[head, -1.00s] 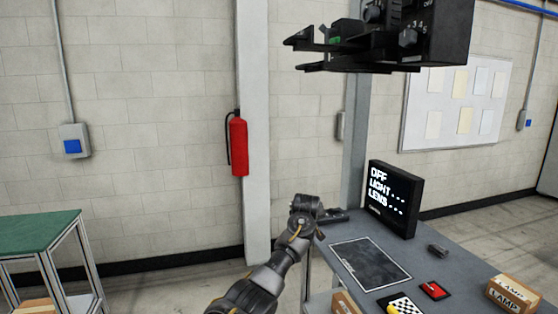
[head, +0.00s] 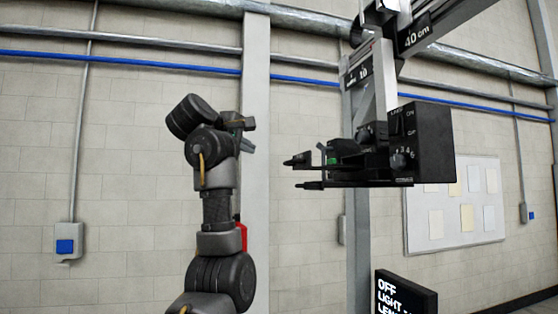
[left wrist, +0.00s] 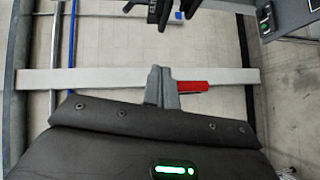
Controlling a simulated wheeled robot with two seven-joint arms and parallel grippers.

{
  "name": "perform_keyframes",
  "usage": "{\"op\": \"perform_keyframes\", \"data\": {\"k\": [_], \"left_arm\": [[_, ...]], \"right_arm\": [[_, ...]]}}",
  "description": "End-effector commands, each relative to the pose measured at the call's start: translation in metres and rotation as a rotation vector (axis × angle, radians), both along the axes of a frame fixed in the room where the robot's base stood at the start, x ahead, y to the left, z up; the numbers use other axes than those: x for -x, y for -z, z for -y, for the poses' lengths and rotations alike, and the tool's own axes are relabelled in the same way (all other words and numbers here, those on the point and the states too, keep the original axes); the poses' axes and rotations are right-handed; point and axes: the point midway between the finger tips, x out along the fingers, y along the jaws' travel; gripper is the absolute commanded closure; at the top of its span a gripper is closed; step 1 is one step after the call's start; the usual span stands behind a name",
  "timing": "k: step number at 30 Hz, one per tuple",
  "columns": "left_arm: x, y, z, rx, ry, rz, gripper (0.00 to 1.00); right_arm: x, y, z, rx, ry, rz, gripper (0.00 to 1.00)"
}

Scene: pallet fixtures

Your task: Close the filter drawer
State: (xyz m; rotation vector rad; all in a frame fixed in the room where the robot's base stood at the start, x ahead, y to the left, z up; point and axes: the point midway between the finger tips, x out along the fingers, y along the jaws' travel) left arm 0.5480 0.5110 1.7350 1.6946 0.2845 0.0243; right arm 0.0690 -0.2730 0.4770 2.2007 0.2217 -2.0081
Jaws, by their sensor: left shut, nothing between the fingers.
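The black lamp-head unit (head: 422,145) with dials hangs on a column at the right of the head view. Dark, flat, prong-like parts (head: 312,185) stick out from its left side, with a small green spot between them. I cannot tell for sure which of these is the filter drawer, or how far out it is. My left gripper (head: 248,134) is shut and empty, left of the prongs and a little above them, with a gap between. In the left wrist view its fingers (left wrist: 161,86) are together, and dark parts of the unit (left wrist: 160,10) show at the top edge. My right gripper is not in view.
The column (head: 378,85) carries scale labels and rises behind the unit. A lit display box (head: 404,295) stands below. A red fire extinguisher (head: 243,237) is partly hidden behind my left arm. A board with papers (head: 455,203) hangs on the wall.

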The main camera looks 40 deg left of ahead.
Motion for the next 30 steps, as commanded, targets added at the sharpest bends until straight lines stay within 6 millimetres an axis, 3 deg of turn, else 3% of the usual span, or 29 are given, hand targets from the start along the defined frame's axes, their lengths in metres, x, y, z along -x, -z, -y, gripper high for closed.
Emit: {"op": "perform_keyframes", "data": {"k": [16, 24, 30], "left_arm": [[-0.098, 0.010, -0.018, 0.001, 0.003, -0.007, 1.00], [-0.122, 0.019, 0.000, -0.002, 0.001, -0.004, 1.00], [-0.126, 0.023, 0.003, -0.002, -0.001, -0.001, 1.00]], "right_arm": [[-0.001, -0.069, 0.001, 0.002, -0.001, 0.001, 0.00], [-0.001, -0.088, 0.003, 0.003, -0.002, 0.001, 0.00], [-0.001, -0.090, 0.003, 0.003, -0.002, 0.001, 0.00]]}}
